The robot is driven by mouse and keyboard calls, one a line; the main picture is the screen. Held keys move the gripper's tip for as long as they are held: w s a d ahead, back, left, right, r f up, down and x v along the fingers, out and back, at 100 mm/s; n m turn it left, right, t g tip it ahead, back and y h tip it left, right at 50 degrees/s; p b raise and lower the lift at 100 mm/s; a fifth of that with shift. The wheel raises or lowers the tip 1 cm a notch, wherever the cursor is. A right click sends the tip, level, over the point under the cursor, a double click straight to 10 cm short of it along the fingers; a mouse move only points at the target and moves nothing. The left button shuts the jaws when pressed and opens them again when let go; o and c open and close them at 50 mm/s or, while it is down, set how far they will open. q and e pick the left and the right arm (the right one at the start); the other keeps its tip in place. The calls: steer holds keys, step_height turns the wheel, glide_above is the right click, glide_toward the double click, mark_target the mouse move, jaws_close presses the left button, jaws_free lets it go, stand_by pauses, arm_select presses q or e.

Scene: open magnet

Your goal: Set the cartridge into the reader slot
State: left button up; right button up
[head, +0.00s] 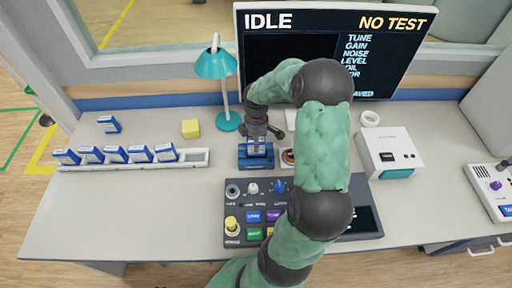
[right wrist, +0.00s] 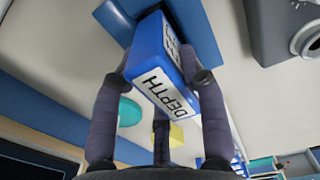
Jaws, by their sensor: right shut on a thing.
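My right gripper (head: 257,132) is over the blue reader (head: 243,160) in the middle of the desk. It is shut on a blue cartridge with a white label (head: 256,149). A blue block, likely the reader (right wrist: 203,28), lies just beyond the cartridge's far end. I cannot tell whether the cartridge is in the slot or just above it. My left gripper is not in view.
Several blue-and-white cartridges stand in a white rack (head: 190,160) at the left, with one loose cartridge (head: 109,124) behind. A yellow block (head: 190,129), teal lamp (head: 217,65), control panel (head: 236,211) and white box (head: 392,150) stand nearby. The front-left desk is clear.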

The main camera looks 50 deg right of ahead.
steer(key=shift+f, duration=1.35)
steer(key=shift+f+b, duration=0.1)
steer(key=shift+b, duration=0.2)
steer(key=o, duration=1.2)
step_height(320, 180, up, 12)
steer(key=p, duration=0.3)
steer(key=shift+p, duration=0.35)
